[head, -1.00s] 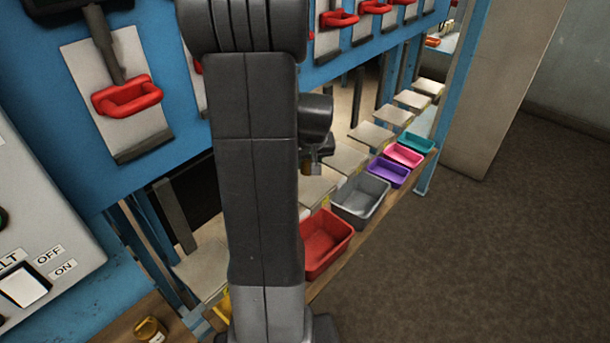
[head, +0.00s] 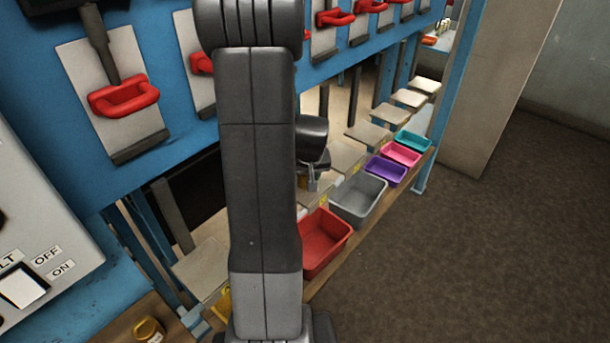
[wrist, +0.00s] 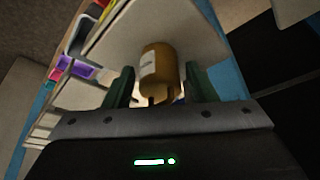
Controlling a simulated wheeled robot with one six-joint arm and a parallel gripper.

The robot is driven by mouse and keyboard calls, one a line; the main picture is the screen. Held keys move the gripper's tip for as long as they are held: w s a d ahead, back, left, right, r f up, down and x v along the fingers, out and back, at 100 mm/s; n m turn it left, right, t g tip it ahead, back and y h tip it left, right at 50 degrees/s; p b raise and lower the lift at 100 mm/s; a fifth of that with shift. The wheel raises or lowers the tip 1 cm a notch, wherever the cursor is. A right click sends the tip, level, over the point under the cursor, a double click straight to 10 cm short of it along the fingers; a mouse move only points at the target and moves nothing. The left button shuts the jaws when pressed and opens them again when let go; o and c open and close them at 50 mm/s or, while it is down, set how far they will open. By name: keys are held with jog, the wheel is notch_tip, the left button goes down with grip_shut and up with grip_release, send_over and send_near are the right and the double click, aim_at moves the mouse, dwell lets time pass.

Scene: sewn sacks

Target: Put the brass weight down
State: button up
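The brass weight (wrist: 159,70) shows in the wrist view as a brownish-gold cylinder with a pale label, in front of a pale plate (wrist: 205,45). My gripper (wrist: 158,82) has its two dark green fingers on either side of it, with a narrow gap showing on each side. The fingers look open around the weight. In the head view my gripper (head: 312,182) is small and dark beside my arm, low over the row of pale plates. The weight is mostly hidden there. Whether its base rests flat on the plate is not clear.
A red bin (head: 325,243), a grey bin (head: 358,199), and purple, pink and teal bins line the wooden ledge. Red handles (head: 123,98) hang on the blue frame above. Another brass-coloured piece (head: 149,330) is at lower left. The floor at right is clear.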

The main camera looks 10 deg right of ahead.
jog(key=shift+o, duration=0.2)
jog(key=shift+r, duration=0.1)
jog(key=shift+r+p, duration=0.15)
jog(key=shift+p, duration=0.15)
jog(key=v, duration=1.1)
jog(key=shift+s+r+b, duration=0.15)
jog(key=shift+r+b, duration=0.25)
jog(key=x, duration=1.2)
jog(key=shift+f, duration=0.3)
jog(key=shift+r, duration=0.25)
jog(key=shift+f, duration=0.15)
